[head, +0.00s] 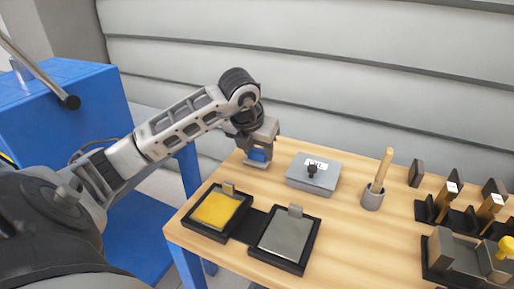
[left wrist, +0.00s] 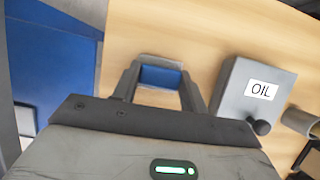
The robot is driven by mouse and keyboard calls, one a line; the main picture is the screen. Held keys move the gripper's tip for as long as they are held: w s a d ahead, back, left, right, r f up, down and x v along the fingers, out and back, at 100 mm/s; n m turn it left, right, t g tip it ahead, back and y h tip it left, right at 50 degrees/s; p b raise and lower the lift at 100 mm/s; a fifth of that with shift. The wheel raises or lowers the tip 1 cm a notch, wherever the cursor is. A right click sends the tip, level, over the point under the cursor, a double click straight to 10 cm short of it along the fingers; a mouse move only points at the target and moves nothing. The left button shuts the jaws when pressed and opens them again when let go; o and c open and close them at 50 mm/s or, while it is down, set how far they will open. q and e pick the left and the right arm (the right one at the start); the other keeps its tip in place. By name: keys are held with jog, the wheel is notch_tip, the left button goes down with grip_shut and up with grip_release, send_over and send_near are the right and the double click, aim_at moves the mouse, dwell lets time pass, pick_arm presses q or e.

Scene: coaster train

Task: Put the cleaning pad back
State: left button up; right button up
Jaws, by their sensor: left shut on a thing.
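The cleaning pad appears to be the small block with a blue top and a pale grey base (head: 259,155). My left gripper (head: 261,148) is shut on it, near the back left of the wooden table. In the left wrist view the blue top of the cleaning pad (left wrist: 161,77) sits between the two fingers (left wrist: 160,88). I cannot tell whether its base touches the table. My right gripper is not in view.
A grey box marked OIL (head: 313,172) with a black knob stands right of the gripper. In front are black trays with a yellow sheet (head: 216,210) and a grey plate (head: 285,236). A grey cup (head: 372,198) holds a wooden handle. Dark holders (head: 457,212) stand at the right.

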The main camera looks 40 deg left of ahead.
pick_arm(q)
jog(key=shift+f, duration=0.1)
jog(key=o, duration=1)
jog(key=shift+c, duration=0.2)
jog(key=v, duration=1.2)
